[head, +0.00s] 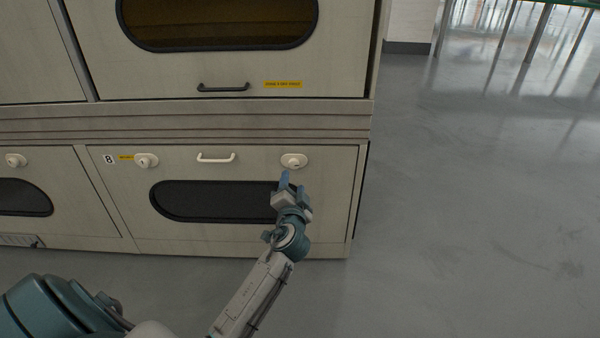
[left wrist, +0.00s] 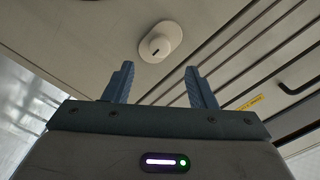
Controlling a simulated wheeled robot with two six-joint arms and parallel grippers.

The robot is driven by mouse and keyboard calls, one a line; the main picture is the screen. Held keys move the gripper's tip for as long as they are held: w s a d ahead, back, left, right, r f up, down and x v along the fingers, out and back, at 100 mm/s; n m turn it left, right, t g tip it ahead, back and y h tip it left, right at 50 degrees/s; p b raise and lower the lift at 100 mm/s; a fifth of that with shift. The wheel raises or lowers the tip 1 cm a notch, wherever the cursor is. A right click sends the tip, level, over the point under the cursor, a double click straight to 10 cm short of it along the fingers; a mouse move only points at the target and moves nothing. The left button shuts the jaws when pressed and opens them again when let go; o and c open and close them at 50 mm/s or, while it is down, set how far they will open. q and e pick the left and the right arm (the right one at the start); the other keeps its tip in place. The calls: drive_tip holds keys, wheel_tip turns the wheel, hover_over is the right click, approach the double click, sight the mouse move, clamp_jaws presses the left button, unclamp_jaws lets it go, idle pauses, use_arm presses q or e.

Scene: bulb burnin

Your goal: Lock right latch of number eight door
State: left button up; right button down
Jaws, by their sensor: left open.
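The number eight door (head: 120,200) is the lower right door of the cabinet, with an "8" label (head: 109,159) at its upper left. Its right latch (head: 293,160) is a round cream knob on an oval plate at the upper right. The latch also shows in the left wrist view (left wrist: 157,45), with a short dark slot on the knob. My left gripper (head: 292,178) is open and empty, just below the right latch in the head view. In the left wrist view the latch lies beyond and between the fingertips (left wrist: 158,78), apart from them. My right gripper is not in view.
The door also has a left latch (head: 146,160), a white handle (head: 216,158) and a dark oval window (head: 215,202). An upper door with a black handle (head: 223,87) sits above the grey ledge (head: 200,122). Open grey floor (head: 470,200) lies to the right.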

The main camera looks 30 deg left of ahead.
sight(294, 165)
use_arm(q)
drive_tip(key=b+x, duration=0.1)
drive_tip(key=x, duration=0.7)
drive_tip(key=shift+w+f, duration=0.1)
clamp_jaws()
